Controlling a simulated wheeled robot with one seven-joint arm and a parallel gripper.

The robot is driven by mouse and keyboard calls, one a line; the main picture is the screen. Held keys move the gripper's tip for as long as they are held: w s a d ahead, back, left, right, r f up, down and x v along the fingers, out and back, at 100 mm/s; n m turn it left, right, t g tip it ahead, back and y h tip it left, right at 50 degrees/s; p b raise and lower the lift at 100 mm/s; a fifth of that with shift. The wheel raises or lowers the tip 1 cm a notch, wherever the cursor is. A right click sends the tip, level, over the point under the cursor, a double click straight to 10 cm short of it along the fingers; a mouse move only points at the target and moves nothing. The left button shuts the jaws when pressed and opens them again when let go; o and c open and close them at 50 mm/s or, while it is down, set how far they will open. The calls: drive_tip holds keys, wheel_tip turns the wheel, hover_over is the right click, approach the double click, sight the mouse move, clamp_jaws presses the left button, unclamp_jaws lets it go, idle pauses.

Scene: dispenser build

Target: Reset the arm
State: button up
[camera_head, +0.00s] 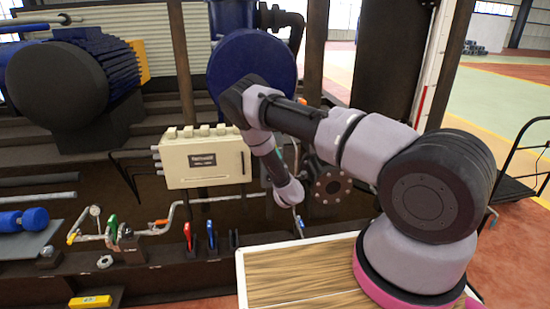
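My arm rises from a pink-ringed base at the right on a wood-topped surface (300,277). It reaches left, then bends down in front of the machine. My gripper (300,226) is at the low end of the arm, small and dark, just above the far edge of the wood top. Its fingers are too small to tell open from shut. I see no held object clearly; a small blue bit shows at its tip.
A cream control box (203,160) hangs behind the arm. Red (187,236) and blue (210,235) handled tools stand on the bench left of the gripper. A yellow level (90,301) lies front left. A flanged pipe (331,185) is close behind the gripper.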

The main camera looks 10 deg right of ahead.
drive_tip(key=shift+s, duration=0.75)
drive_tip(key=shift+w+r, duration=0.1)
drive_tip(key=w+d+r+m+g+h, duration=0.1)
drive_tip(key=d+r+m+g+h, duration=0.15)
drive_tip(key=r+m, duration=0.7)
drive_tip(key=d+r+m+g+h, duration=0.1)
drive_tip(key=d+r+m+g, duration=0.3)
drive_tip(key=r, duration=1.1)
drive_tip(key=s+r+m+y, duration=0.2)
drive_tip(key=s+r+m, duration=0.3)
drive_tip(key=r, duration=0.4)
drive_tip(key=s+r+m+g+y, duration=0.1)
drive_tip(key=s+r, duration=0.5)
drive_tip(key=s, duration=0.2)
drive_tip(key=s+r+g+y, duration=0.1)
drive_tip(key=s+r+y, duration=0.1)
drive_tip(key=s+r, duration=0.5)
drive_tip(key=s+r+m+g, duration=0.1)
drive_tip(key=s+m+g, duration=0.1)
drive_tip(key=s, duration=2.1)
drive_tip(key=shift+a+m, duration=0.3)
drive_tip(key=shift+m, duration=0.05)
